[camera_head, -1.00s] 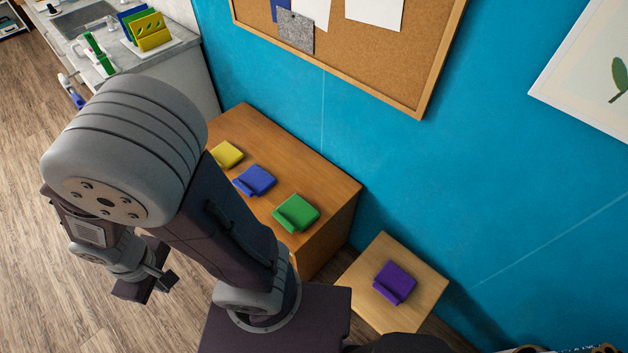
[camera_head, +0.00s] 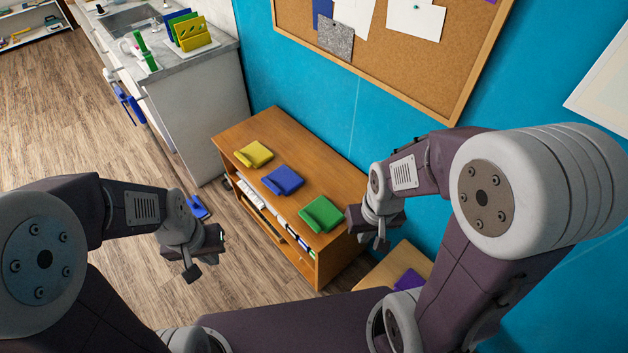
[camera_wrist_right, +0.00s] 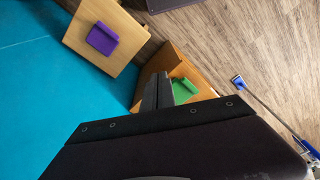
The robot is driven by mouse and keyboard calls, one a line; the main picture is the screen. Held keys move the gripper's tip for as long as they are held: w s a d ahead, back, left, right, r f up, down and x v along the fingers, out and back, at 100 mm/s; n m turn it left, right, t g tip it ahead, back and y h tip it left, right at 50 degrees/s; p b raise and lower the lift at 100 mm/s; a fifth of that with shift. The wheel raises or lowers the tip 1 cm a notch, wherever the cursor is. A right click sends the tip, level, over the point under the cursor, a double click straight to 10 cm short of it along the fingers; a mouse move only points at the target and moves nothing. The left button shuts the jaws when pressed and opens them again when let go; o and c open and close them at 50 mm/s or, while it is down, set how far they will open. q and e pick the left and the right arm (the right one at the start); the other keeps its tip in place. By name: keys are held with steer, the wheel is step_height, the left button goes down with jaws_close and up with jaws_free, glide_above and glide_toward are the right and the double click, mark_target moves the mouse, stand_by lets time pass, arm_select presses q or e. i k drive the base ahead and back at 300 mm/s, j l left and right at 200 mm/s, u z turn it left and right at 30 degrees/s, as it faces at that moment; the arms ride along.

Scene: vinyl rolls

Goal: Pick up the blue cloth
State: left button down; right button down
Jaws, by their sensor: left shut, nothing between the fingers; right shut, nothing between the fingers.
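The blue cloth (camera_head: 282,180) lies folded on top of the wooden shelf unit (camera_head: 330,168), between the yellow cloth (camera_head: 254,154) and the green cloth (camera_head: 321,214). My left gripper (camera_head: 205,262) is shut and empty, out over the floor to the left of the shelf unit. My right gripper (camera_head: 380,238) is shut and empty, just right of the green cloth in the head view. In the right wrist view my shut right fingers (camera_wrist_right: 158,90) show beside the green cloth (camera_wrist_right: 184,90). The blue cloth does not show in the right wrist view.
A purple cloth (camera_head: 408,284) lies on a small wooden table (camera_head: 386,268) at the right, partly hidden by my right arm. A blue wall with a corkboard (camera_head: 390,50) stands behind. A sink counter (camera_head: 190,65) stands at the upper left. Wood floor is open at the left.

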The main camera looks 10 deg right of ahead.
mark_target(284, 181)
steer(key=i+j+u, duration=0.15)
steer(key=i+j, duration=0.35)
steer(key=i+j+u, duration=0.15)
steer(key=i+j, duration=0.25)
steer(key=i, duration=0.2)
